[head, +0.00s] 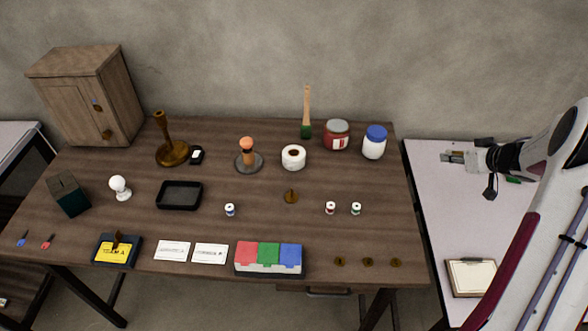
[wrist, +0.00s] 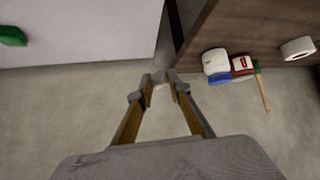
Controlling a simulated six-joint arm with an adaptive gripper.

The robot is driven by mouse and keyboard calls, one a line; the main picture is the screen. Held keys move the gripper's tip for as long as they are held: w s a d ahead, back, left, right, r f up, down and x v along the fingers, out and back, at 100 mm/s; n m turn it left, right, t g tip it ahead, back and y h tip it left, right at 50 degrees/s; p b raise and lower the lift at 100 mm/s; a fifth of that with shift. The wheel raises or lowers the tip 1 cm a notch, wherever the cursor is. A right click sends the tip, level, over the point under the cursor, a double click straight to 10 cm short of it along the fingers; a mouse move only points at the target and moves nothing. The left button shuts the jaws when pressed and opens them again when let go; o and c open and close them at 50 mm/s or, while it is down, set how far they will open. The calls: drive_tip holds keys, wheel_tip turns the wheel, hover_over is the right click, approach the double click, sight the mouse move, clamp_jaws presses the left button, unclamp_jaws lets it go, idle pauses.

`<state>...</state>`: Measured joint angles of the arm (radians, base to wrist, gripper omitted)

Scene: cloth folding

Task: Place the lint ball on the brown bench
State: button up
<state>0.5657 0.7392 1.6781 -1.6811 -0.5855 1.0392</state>
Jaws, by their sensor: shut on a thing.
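My gripper (head: 447,157) is at the right in the head view, in front of the pale side table's far left part, to the right of the brown bench (head: 330,240). In the wrist view my gripper (wrist: 160,84) has its fingertips close together on a small greyish thing (wrist: 158,78), which looks like the lint ball; its outline is hard to make out. In the head view the held thing is too small to tell. The brown bench also shows at the upper right in the wrist view (wrist: 215,45).
A blue-lidded white jar (head: 374,143), a red jar (head: 337,136) and a green brush (head: 306,115) stand at the bench's back right. A white roll (head: 293,157) is left of them. The side table (head: 430,200) holds a clipboard (head: 471,278). Bare wood lies right of the small bottles.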

drive_tip(key=s+a+r+n+g+y, duration=0.1)
drive_tip(key=s+a+n+y, duration=0.3)
drive_tip(key=s+a, duration=1.2)
drive_tip(key=shift+a+r+n+g, duration=0.2)
drive_tip(key=shift+a+n+g, duration=0.4)
drive_tip(key=shift+a+g, duration=0.3)
drive_tip(key=shift+s+a+n, duration=0.2)
drive_tip(key=shift+a+n, duration=0.1)
drive_tip(key=shift+a, duration=0.05)
drive_tip(key=shift+c, duration=0.2)
hover_over(380, 221)
drive_tip(key=s+d, duration=0.2)
drive_tip(key=shift+s+d+f, duration=0.1)
drive_tip(key=shift+f, duration=2.8)
drive_tip(key=shift+f, duration=2.05)
drive_tip(key=shift+f, duration=0.15)
